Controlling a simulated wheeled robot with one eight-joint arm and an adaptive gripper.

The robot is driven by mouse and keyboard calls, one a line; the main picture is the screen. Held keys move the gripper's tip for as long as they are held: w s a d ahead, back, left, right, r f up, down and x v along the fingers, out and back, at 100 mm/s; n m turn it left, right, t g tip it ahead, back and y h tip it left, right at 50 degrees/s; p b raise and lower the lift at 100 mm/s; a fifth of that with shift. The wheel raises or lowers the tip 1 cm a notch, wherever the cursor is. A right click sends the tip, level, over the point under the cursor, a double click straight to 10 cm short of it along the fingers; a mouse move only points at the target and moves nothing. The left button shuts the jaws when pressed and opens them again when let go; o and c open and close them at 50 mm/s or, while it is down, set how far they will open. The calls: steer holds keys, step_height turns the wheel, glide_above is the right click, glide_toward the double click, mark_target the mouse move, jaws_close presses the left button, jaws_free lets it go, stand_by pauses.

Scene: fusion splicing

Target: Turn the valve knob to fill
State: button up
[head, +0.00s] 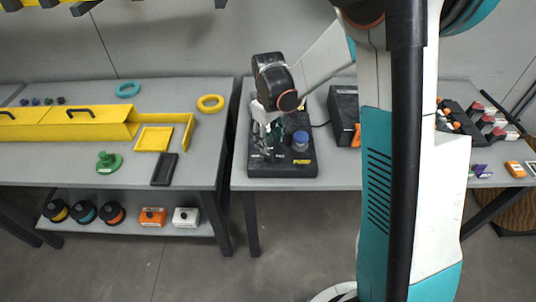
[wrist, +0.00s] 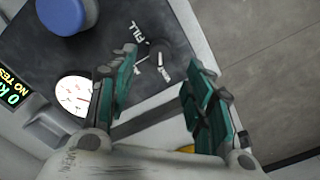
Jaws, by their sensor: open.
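The black test unit (head: 283,170) lies on the right grey table. My gripper (head: 266,138) is above its left part, pointing down. In the wrist view my gripper (wrist: 163,62) is open, with its two teal-padded fingers apart and nothing held. A dark valve knob (wrist: 176,53) shows on the black panel beyond the fingertips, with white marks and the word FILL beside it. I cannot tell its exact setting, or whether a finger touches it. A white dial gauge (wrist: 75,94) is left of the fingers, partly hidden. In the head view my gripper hides the knob.
A blue round cap (head: 300,137) stands on the unit right of my gripper; it also shows in the wrist view (wrist: 66,14). A lit display (wrist: 13,96) is beside the gauge. A black box (head: 343,112) stands behind right. Yellow cases (head: 75,125) occupy the left table.

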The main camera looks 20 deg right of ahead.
mark_target(268, 154)
step_height(268, 154, down, 7)
steer(key=shift+r+b, duration=0.2)
steer(key=shift+b, duration=0.7)
steer(key=c, duration=1.1)
